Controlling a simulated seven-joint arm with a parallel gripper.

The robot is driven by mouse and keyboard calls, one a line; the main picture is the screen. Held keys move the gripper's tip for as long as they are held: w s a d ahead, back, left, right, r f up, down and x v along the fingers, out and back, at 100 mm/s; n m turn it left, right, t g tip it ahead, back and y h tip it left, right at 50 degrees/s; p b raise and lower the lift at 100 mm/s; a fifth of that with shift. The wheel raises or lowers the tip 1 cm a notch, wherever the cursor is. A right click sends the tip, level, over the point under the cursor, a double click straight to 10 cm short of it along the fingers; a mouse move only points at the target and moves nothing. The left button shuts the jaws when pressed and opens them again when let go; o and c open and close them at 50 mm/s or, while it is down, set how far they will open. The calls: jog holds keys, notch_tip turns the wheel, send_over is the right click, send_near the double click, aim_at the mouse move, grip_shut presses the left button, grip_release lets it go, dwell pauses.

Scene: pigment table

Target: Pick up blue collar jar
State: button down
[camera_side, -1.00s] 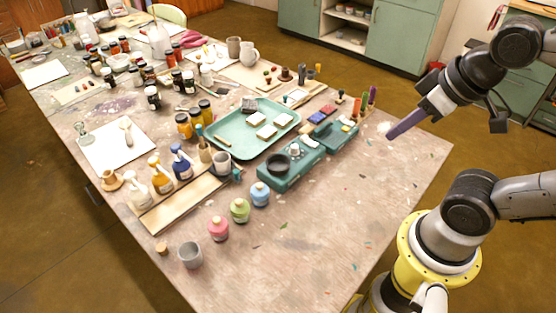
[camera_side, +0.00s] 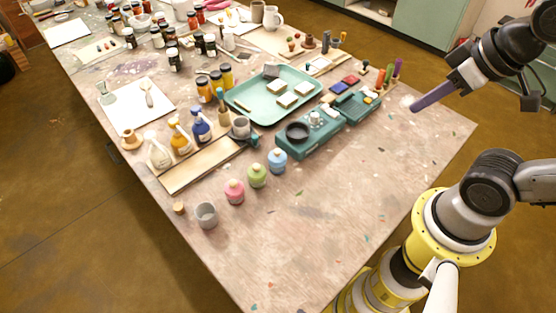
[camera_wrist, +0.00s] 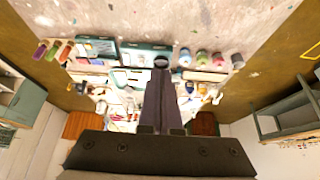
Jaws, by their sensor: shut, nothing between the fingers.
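In the wrist view the blue jar (camera_wrist: 185,58) is small, right of my fingers. My gripper (camera_side: 416,106) is shut and empty, raised over the table's right side, well to the right of the blue jar and apart from it. Its long dark fingers (camera_wrist: 162,74) fill the middle of the wrist view and hide part of the table behind them.
A teal device with a black ring (camera_side: 297,132) stands just beyond the blue jar. Spray bottles (camera_side: 201,127) and a mint tray (camera_side: 243,104) stand farther back. The table's right front area is clear.

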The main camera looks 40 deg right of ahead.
jog(key=c, duration=1.5)
grip_release()
jog(key=shift+c, duration=0.2)
jog(key=o, duration=1.4)
jog(key=shift+o, duration=0.2)
